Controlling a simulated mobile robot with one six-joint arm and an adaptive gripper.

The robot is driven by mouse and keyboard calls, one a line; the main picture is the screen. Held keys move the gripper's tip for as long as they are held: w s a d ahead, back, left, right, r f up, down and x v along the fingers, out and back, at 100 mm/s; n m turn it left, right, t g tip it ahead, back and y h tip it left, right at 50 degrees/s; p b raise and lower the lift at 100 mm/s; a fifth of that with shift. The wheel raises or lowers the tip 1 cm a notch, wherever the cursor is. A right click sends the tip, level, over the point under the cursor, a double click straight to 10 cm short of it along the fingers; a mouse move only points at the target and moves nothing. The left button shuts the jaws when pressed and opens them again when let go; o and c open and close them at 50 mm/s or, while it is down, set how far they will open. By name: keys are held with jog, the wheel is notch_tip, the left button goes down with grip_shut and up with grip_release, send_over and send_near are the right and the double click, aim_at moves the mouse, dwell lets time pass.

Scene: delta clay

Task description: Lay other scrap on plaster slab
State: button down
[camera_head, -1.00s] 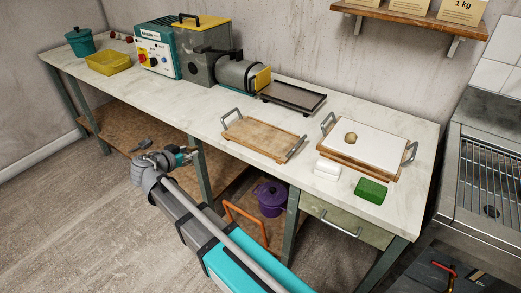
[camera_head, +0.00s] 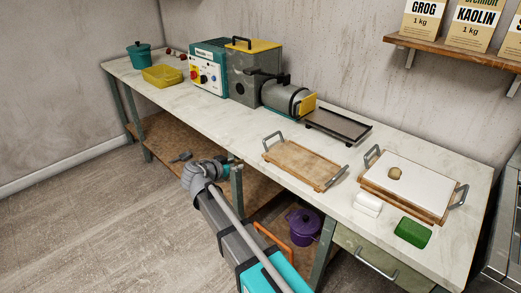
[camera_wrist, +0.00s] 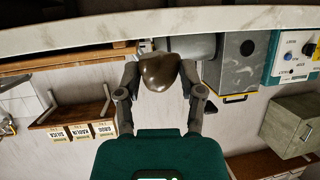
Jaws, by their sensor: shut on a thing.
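The white plaster slab (camera_head: 425,186) lies on a wooden board with grey handles at the right of the bench. One tan scrap (camera_head: 395,173) rests on the slab, towards its left side. My gripper (camera_head: 233,166) is in front of the bench, well left of the slab. In the wrist view my gripper (camera_wrist: 160,82) is shut on a smooth brown lump, the other scrap (camera_wrist: 158,70), held between its two fingers. I cannot make out the held scrap in the head view.
An empty wooden board (camera_head: 300,160) with handles lies left of the slab. White blocks (camera_head: 367,204) and a green block (camera_head: 413,232) sit in front of the slab. A dark tray (camera_head: 338,126) and a pug mill (camera_head: 255,75) stand behind. A purple pot (camera_head: 303,226) is below the bench.

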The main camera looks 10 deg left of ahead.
send_near(257, 152)
jog(key=x, duration=0.5)
jog(key=shift+w+r, duration=0.1)
jog(key=shift+r, duration=0.35)
jog(key=shift+w+d, duration=0.1)
jog(key=w, duration=0.1)
jog(key=w+d, duration=0.2)
jog(key=w, duration=0.1)
jog(key=shift+d+f, duration=0.1)
jog(key=shift+s+f+b, duration=0.15)
jog(key=shift+f+b, duration=0.05)
jog(key=shift+b, duration=0.15)
jog(key=shift+f, duration=0.1)
jog(key=shift+c, duration=2.4)
grip_release()
